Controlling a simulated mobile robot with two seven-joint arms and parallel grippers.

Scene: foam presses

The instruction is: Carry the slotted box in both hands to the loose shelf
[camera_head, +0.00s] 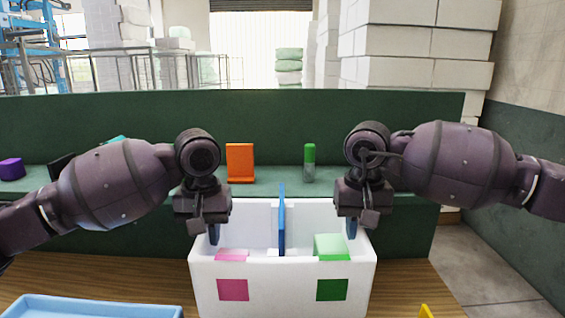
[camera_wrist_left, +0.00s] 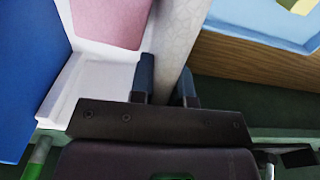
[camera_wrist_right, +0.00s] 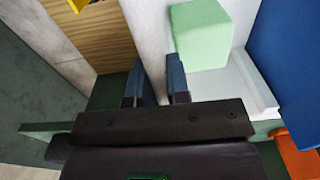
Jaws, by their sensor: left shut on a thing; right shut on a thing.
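The white slotted box (camera_head: 283,291) is at the bottom centre of the head view, with a pink and a green square on its front. A blue divider (camera_head: 282,220) stands upright in its middle. A pink piece (camera_head: 232,254) lies in the left compartment and a light green block (camera_head: 331,247) in the right one. My left gripper (camera_head: 214,234) is shut on the box's left wall (camera_wrist_left: 178,40). My right gripper (camera_head: 351,229) is shut on its right wall (camera_wrist_right: 148,40). The box's underside is hidden, so I cannot tell whether it is lifted.
A green ledge (camera_head: 262,189) with a tall back panel (camera_head: 270,120) runs behind the box. An orange piece (camera_head: 240,162), a green cylinder (camera_head: 309,164) and a purple piece (camera_head: 11,168) stand on it. A blue tray (camera_head: 95,306) and a yellow piece (camera_head: 426,311) are on the wooden surface (camera_head: 430,301).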

